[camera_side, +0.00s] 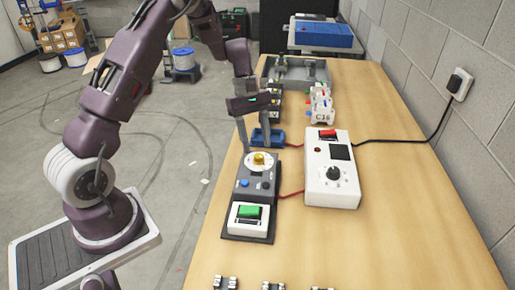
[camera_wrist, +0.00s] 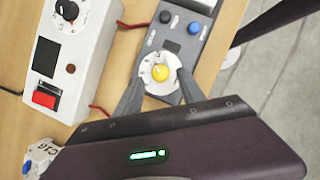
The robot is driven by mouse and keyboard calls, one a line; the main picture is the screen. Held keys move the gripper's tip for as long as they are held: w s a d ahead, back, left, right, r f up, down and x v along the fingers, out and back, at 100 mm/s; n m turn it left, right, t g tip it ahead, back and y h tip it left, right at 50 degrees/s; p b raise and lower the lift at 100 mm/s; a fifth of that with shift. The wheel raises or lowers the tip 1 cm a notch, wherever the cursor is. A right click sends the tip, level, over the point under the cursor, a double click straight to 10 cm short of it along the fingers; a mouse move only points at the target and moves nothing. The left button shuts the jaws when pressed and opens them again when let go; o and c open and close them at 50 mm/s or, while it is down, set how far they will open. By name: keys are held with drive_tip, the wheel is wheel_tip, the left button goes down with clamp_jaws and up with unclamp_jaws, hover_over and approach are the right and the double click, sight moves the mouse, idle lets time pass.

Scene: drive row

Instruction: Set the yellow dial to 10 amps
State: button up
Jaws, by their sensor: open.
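The yellow dial (camera_side: 259,158) is a small knob on a round white scale plate near the far end of a dark grey unit (camera_side: 233,222). In the wrist view the yellow dial (camera_wrist: 160,73) sits at the middle of the white plate (camera_wrist: 145,81), which bears marks too small to read with certainty. My gripper (camera_side: 259,143) is above the dial, pointing down. In the wrist view its two fingers (camera_wrist: 160,80) stand apart on either side of the dial, with gaps between them and the knob. The dial's pointer direction cannot be told.
A white box (camera_side: 318,188) with a black knob, red switch and dark display stands right of the unit, joined by red leads. White breakers (camera_side: 322,108) and a blue part (camera_side: 268,138) lie behind.

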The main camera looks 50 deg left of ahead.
drive_tip(key=shift+x, duration=1.25)
clamp_jaws()
drive_tip(key=m+g, duration=0.1)
drive_tip(key=m, duration=0.3)
drive_tip(key=shift+w+d+y, duration=0.1)
drive_tip(key=shift+w+y, duration=0.05)
drive_tip(key=shift+y, duration=0.25)
unclamp_jaws()
drive_tip(key=shift+g, duration=0.3)
drive_tip(key=v, duration=0.7)
drive_tip(key=shift+r, duration=0.15)
